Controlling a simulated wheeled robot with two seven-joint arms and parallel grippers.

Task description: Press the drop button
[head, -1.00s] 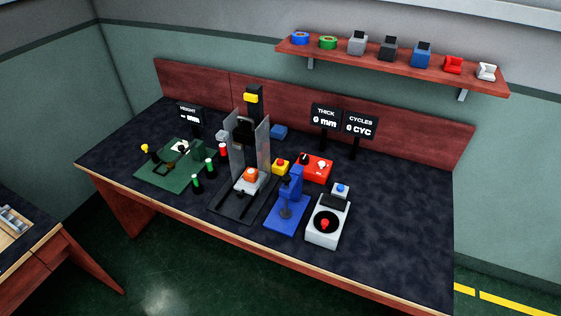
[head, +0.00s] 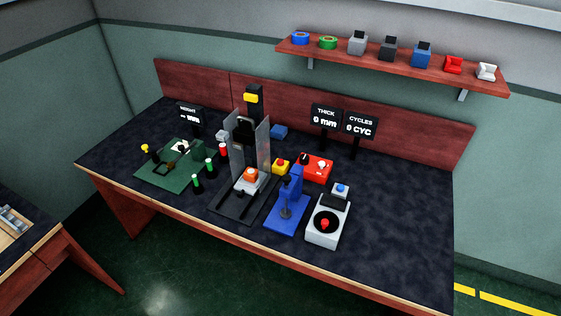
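A drop rig (head: 246,128) with clear upright walls and a dark block between them stands at the middle of the bench. An orange piece (head: 250,174) sits on a light block at its base. A yellow box (head: 281,166) with a red push button on top stands just right of the rig. It looks like the drop button, but no label on it can be read. Neither of my grippers shows in the head view, and nothing touches the button.
Right of the rig stand a red box (head: 315,168), a blue press (head: 288,212) and a white unit (head: 328,222) with a red knob. A green fixture (head: 172,168) and several small green-topped cylinders stand left. The bench's right end is clear. A shelf (head: 390,64) hangs above.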

